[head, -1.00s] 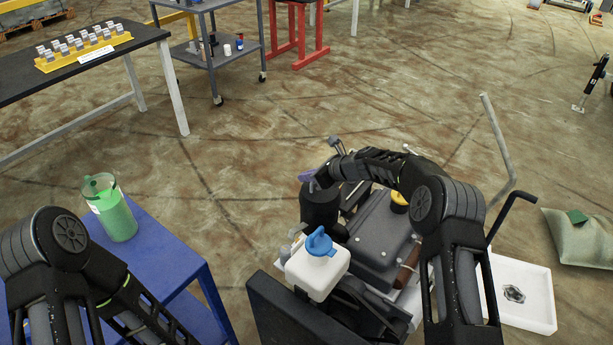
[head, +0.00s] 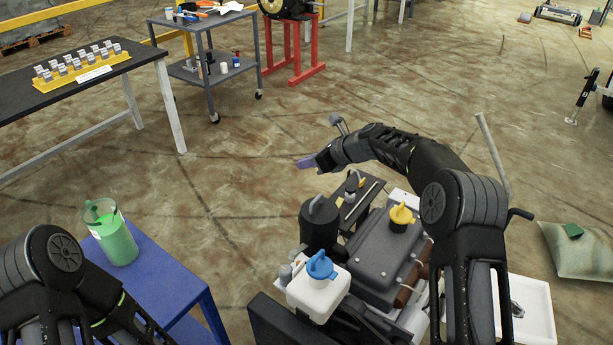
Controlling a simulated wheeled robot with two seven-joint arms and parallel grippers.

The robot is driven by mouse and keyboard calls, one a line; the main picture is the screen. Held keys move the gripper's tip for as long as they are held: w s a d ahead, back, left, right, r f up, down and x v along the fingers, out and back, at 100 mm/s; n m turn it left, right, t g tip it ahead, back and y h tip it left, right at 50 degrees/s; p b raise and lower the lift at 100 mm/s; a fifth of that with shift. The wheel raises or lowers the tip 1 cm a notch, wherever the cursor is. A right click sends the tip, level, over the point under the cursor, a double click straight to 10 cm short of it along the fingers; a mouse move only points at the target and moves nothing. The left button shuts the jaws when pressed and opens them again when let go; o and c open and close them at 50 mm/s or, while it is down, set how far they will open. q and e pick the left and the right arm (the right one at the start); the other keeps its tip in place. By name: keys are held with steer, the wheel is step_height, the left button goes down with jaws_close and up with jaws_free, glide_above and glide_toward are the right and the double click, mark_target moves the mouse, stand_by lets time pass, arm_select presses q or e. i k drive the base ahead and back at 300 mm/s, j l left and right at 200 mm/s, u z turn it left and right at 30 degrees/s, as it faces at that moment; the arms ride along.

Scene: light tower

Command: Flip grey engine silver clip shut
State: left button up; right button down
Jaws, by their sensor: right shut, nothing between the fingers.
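The grey engine (head: 372,262) stands at the lower centre right, with a yellow cap (head: 402,215) on its grey cover.
A white tank with a blue cap (head: 320,266) sits at the engine's near left. A blue table (head: 170,262) with a green-filled jug (head: 113,236) stands left. A white tray (head: 530,310) and a green bag (head: 580,250) lie right. Floor beyond the engine is clear.

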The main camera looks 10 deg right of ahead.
mark_target(292, 254)
steer(key=k+l, duration=0.35)
steer(key=l, duration=0.2)
steer(key=k+l, duration=0.35)
steer(key=l, duration=0.15)
